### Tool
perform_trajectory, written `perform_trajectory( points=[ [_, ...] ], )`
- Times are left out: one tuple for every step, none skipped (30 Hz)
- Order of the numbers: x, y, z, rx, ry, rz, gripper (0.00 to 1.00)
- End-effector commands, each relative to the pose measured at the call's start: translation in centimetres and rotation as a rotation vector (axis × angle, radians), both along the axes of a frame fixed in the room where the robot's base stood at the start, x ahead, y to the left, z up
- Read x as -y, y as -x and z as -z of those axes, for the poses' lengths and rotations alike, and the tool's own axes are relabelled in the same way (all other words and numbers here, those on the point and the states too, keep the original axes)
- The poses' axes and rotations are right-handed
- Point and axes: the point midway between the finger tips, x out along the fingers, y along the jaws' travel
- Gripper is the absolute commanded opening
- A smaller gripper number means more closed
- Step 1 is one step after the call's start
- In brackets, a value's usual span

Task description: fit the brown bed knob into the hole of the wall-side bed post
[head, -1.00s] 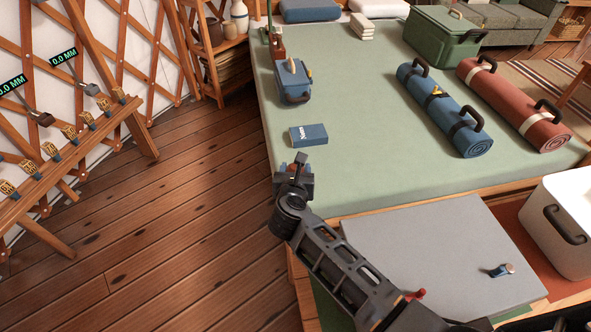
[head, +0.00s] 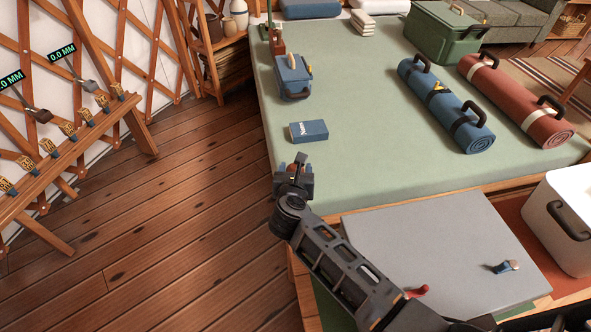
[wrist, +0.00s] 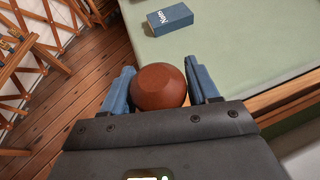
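The brown bed knob (wrist: 160,87) sits between the two blue fingers of my gripper (wrist: 161,90) in the wrist view. Both fingers appear to press its sides; its underside is hidden. In the head view my gripper (head: 293,169) is at the near left edge of the green-topped bed (head: 370,150), with a little brown of the knob showing between the fingers. The wall-side bed post and its hole cannot be made out in either view; the gripper and arm cover part of that near corner.
A blue box (head: 309,131) lies on the bed just beyond my gripper, and a blue bag (head: 293,78) stands farther back. Blue (head: 445,105) and red (head: 515,100) rolls lie right. A wooden rack (head: 70,150) stands along the left lattice wall. The floor between is clear.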

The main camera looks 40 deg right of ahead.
Motion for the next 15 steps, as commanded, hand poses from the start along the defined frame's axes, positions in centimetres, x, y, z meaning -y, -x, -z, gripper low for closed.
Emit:
perform_trajectory(
  points=[
    [0.00, -0.01, -0.05, 0.000, 0.000, 0.000, 0.65],
    [0.01, -0.01, -0.05, 0.000, 0.000, 0.000, 0.68],
    [0.01, -0.01, -0.05, 0.000, 0.000, 0.000, 0.71],
    [0.01, -0.01, -0.05, 0.000, 0.000, 0.000, 0.74],
    [0.01, -0.01, -0.05, 0.000, 0.000, 0.000, 0.77],
    [0.00, 0.00, -0.04, 0.000, 0.000, 0.000, 0.81],
    [0.00, 0.00, -0.04, 0.000, 0.000, 0.000, 0.83],
    [0.00, 0.00, -0.04, 0.000, 0.000, 0.000, 0.83],
    [0.00, 0.00, -0.04, 0.000, 0.000, 0.000, 0.83],
    [0.00, 0.00, -0.03, 0.000, 0.000, 0.000, 0.83],
    [0.00, 0.00, -0.03, 0.000, 0.000, 0.000, 0.83],
    [0.00, 0.02, -0.02, 0.000, 0.000, 0.000, 0.83],
    [-0.01, 0.02, -0.02, 0.000, 0.000, 0.000, 0.83],
    [-0.05, 0.04, -0.03, 0.000, 0.000, 0.000, 0.83],
    [-0.16, 0.14, -0.08, -0.001, 0.000, 0.000, 0.83]
  ],
)
